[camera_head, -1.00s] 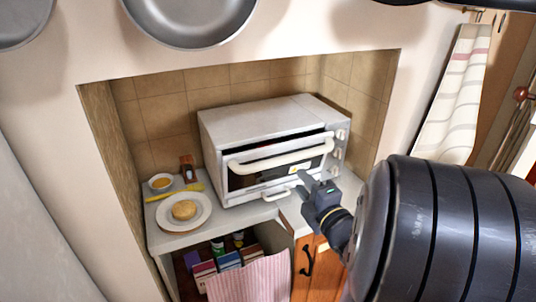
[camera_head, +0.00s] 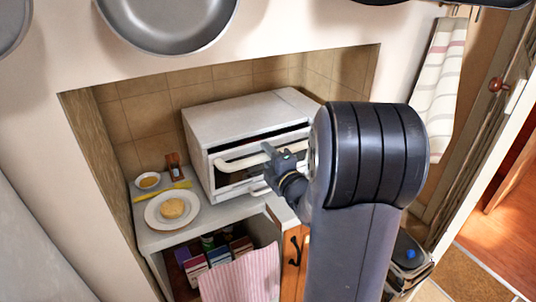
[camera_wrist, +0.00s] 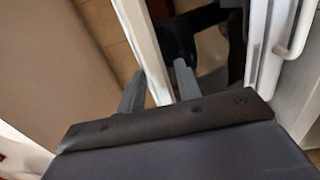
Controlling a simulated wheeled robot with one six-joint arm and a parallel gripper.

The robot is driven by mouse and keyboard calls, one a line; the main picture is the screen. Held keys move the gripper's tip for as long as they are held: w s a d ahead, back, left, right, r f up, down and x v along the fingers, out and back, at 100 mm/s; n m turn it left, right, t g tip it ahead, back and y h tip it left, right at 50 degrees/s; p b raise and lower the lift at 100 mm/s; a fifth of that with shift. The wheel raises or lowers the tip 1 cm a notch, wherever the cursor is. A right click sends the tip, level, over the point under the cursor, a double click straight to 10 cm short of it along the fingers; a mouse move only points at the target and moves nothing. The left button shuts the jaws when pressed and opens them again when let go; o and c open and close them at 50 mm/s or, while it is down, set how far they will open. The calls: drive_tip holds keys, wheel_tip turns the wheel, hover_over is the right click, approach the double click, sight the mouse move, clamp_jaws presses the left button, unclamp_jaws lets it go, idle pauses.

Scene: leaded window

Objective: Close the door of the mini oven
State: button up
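The white mini oven (camera_head: 240,120) stands on the counter inside the tiled alcove. Its door (camera_head: 235,178) is partly open, with a dark gap along its top edge. The pale bar handle (camera_head: 238,163) runs across the door's upper part. My gripper (camera_head: 272,156) is in front of the door's right half and hides part of the handle; I cannot tell whether it touches. A white edge and dark surface lie just beyond the fingers, with a white bar at upper right.
A plate (camera_head: 153,216) with a round bun, a small bowl (camera_head: 148,181) and a yellow utensil (camera_head: 168,190) are left of the oven. A pink striped cloth (camera_head: 240,276) hangs below, beside an open shelf with packets. A pan (camera_head: 170,25) hangs above.

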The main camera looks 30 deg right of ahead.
drive_tip(key=shift+c, duration=0.4)
clamp_jaws()
